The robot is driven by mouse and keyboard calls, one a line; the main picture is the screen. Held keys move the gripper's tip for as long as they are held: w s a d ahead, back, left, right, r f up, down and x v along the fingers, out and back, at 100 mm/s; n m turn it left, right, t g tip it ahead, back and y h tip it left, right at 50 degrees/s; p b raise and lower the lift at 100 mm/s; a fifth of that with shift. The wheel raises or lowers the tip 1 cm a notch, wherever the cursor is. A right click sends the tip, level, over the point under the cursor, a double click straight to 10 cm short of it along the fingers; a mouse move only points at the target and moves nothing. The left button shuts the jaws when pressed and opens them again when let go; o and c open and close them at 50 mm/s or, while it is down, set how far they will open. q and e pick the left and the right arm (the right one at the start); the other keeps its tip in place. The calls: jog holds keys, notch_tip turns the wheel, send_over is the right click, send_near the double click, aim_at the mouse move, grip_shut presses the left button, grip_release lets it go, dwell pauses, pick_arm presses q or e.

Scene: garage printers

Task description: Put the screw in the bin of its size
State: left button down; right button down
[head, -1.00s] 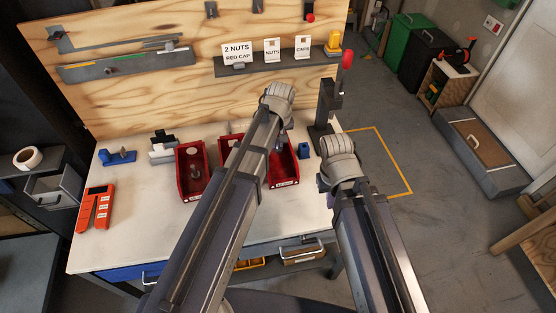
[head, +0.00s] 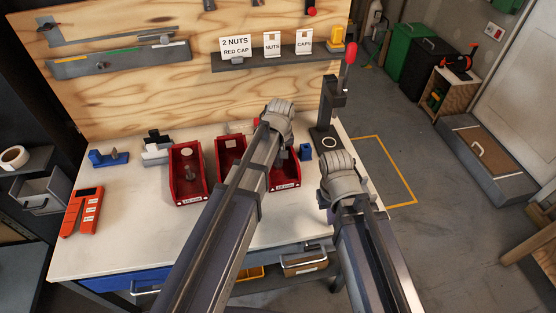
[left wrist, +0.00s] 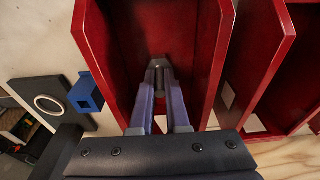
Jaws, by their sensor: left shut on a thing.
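My left gripper (left wrist: 161,72) is shut on a small grey screw (left wrist: 159,64), of which only a little shows between the fingertips. In the left wrist view the fingers reach between the walls of a red bin (left wrist: 110,42), the one nearest the blue block. In the head view this is the right bin (head: 290,184), partly covered by my left arm. The middle bin (head: 229,184) and left bin (head: 188,199) stand beside it; a grey screw (head: 190,172) is in the left bin. My right wrist is right of the bins; its fingers are hidden.
A small blue block (head: 305,152) and a dark press with a red knob (head: 330,100) stand right of the bins. A shelf with label cards (head: 236,46) is behind.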

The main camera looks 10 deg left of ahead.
pick_arm(q)
jog(key=shift+f, duration=0.2)
pick_arm(e)
jog(key=shift+f, duration=0.2)
pick_arm(q)
jog(key=c, duration=0.9)
grip_release()
jog(key=shift+r, duration=0.1)
pick_arm(e)
jog(key=shift+r, duration=0.1)
pick_arm(q)
notch_tip(320, 180, up, 12)
jog(key=s+p, duration=0.2)
jog(key=p, duration=1)
jog(key=s+d+m, duration=0.2)
jog(key=s+m, duration=0.1)
jog(key=s, duration=0.2)
jog(key=s+d+m+g, duration=0.1)
jog(key=s+d+m, duration=0.1)
jog(key=s, duration=0.4)
jog(key=s+d+m, duration=0.3)
jog(key=s, duration=0.3)
jog(key=shift+m+g, duration=0.3)
jog(key=shift+g, duration=0.1)
pick_arm(e)
notch_tip(320, 180, up, 12)
